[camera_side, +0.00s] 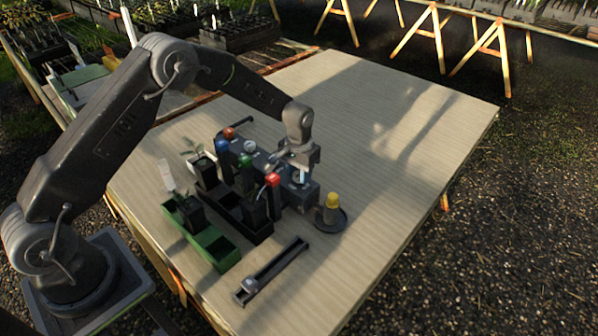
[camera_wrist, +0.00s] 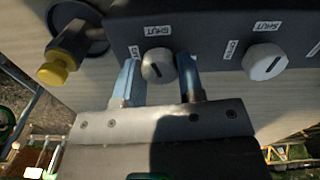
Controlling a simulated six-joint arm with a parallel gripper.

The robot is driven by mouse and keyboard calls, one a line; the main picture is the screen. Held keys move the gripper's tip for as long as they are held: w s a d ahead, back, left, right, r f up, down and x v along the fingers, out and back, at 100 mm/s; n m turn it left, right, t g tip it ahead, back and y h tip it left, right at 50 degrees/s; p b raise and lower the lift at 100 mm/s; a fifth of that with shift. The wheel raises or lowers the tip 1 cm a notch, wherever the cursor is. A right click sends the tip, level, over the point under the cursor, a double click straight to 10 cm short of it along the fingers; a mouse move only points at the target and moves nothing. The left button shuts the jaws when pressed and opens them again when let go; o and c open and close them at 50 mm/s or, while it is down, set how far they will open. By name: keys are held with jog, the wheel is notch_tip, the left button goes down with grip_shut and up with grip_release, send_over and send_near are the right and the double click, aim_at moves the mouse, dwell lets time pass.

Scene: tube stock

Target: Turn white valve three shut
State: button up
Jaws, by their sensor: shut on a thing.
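A dark valve block (camera_side: 262,160) stands on the table with white valve knobs on it. My gripper (camera_side: 299,177) reaches down onto its end nearest the yellow-topped piece. In the wrist view my gripper (camera_wrist: 160,72) has its two blue fingers on either side of one white knob (camera_wrist: 157,66), shut on it. This knob has a dark pointer line running roughly up and down. SHUT and OPEN labels sit beside it, SHUT above. A second white knob (camera_wrist: 264,62) to the right is free, with a slanted pointer line. No valve number is readable.
A yellow-topped piece (camera_side: 332,203) stands on a dark round dish beside the block. Red (camera_side: 272,181), green (camera_side: 245,161) and blue (camera_side: 222,147) topped posts stand close. A green tray (camera_side: 222,258) and a dark slotted rail (camera_side: 275,270) lie in front. The table's right side is clear.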

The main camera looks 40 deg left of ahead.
jog(key=shift+m, duration=1.6)
jog(key=o, duration=0.9)
notch_tip(320, 180, up, 14)
jog(key=shift+f, duration=0.1)
